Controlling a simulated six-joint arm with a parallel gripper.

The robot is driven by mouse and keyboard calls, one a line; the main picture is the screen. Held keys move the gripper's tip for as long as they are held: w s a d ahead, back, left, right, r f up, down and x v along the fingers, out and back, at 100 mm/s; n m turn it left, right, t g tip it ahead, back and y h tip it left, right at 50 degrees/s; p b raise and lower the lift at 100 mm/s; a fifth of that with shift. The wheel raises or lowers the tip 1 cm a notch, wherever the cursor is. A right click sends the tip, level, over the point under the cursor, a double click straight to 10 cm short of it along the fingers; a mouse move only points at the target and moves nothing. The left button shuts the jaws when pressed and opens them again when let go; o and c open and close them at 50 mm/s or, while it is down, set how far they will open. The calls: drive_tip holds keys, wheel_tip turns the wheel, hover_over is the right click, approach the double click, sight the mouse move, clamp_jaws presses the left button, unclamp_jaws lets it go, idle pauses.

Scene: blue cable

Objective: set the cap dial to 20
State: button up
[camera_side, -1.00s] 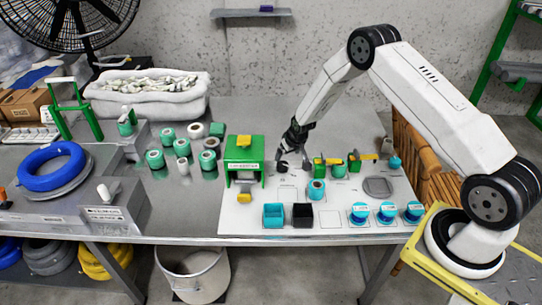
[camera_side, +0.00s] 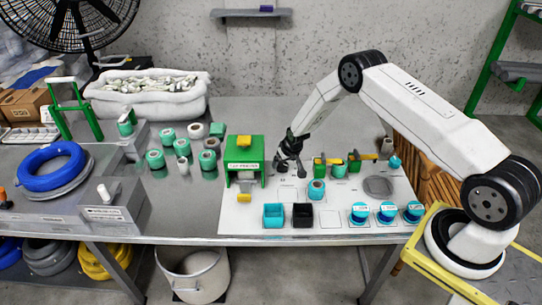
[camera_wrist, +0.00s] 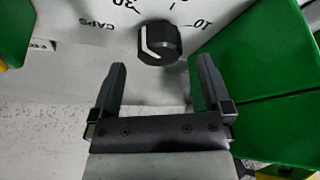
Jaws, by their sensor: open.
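The cap dial (camera_wrist: 158,42) is a black round knob on a pale panel, seen from above in the wrist view. A white pointer line lies along its left side. Around it are printed "30", "10" and "CAPS", which read upside down; the mark between 30 and 10 is cut off by the top edge. My gripper (camera_wrist: 161,75) is open and empty, its two dark fingers apart, with the dial just beyond the fingertips and roughly centred between them. In the side view my gripper (camera_side: 290,168) is low over the back left of the white board and hides the dial there.
A green cap press (camera_side: 243,160) stands close left of my gripper. Green and yellow fixtures (camera_side: 328,168) stand close on its right. A teal bin (camera_side: 273,215), a black bin (camera_side: 302,215) and several blue-topped caps (camera_side: 386,212) line the board's front.

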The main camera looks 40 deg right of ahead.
drive_tip(key=shift+x, duration=1.2)
drive_tip(key=c, duration=1.3)
